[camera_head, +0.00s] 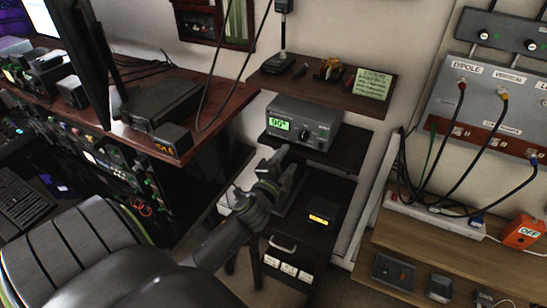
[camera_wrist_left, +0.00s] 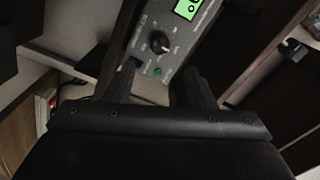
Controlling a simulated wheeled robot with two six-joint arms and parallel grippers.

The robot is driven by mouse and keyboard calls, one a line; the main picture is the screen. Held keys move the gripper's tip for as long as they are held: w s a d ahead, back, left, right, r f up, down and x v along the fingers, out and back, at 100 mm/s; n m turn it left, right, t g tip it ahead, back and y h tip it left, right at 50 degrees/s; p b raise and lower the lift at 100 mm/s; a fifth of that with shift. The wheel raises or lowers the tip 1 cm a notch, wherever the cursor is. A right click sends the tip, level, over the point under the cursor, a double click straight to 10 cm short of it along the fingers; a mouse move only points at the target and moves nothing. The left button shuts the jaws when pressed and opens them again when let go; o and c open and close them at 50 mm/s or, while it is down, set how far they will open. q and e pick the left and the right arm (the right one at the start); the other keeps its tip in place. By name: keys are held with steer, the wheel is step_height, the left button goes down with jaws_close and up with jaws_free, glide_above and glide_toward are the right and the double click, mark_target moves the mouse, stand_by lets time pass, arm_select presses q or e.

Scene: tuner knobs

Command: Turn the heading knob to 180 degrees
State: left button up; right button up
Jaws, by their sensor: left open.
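The grey tuner box (camera_head: 318,112) sits on a small dark shelf against the wall. Its green display (camera_head: 280,125) reads about 90°. The dark heading knob (camera_head: 304,136) is on its front face, right of the display. In the left wrist view the knob (camera_wrist_left: 160,42) has a pale pointer mark, with a green button (camera_wrist_left: 158,72) nearer the gripper and part of the display (camera_wrist_left: 188,8) beyond. My left gripper (camera_head: 284,153) is below and in front of the box, apart from the knob. In the wrist view its two fingers (camera_wrist_left: 160,85) are spread and empty. My right gripper is not in view.
An upper shelf (camera_head: 290,86) with small items and a green note (camera_head: 372,84) overhangs the box. A dark cabinet with a yellow-lit device (camera_head: 322,213) stands below. A wooden desk (camera_head: 205,92) is left; an antenna panel with hanging cables (camera_head: 490,95) is right.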

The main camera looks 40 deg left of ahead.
arm_select(q)
steer(key=b+v, duration=0.1)
steer(key=v, duration=0.7)
steer(key=s+f+n+g+h, duration=0.1)
steer(key=s+f+n+g, duration=0.15)
steer(key=f, duration=0.95)
steer(key=s+a+f+n+g+b, duration=0.1)
steer(key=s+f+g, duration=0.25)
steer(key=f, duration=0.85)
steer(key=s+f+n+g+h, duration=0.1)
steer(key=s+f+n+g, duration=0.2)
steer(key=f, duration=1)
steer(key=s+d+f+n+g, duration=0.1)
steer(key=s+f+g, duration=0.1)
steer(key=s+f, duration=0.4)
steer(key=s+d+f+n+g+h, duration=0.1)
steer(key=s+f, duration=0.5)
steer(key=s, duration=0.6)
steer(key=s+d+f+n+g, duration=0.2)
steer(key=s+f+n+g, duration=0.1)
steer(key=s, duration=0.6)
step_height(320, 180, down, 3)
steer(key=shift+s+d+r+g+b, duration=0.1)
steer(key=shift+s+d+g+b, duration=0.15)
steer(key=shift+s+g+b, duration=0.3)
steer(key=shift+w, duration=0.15)
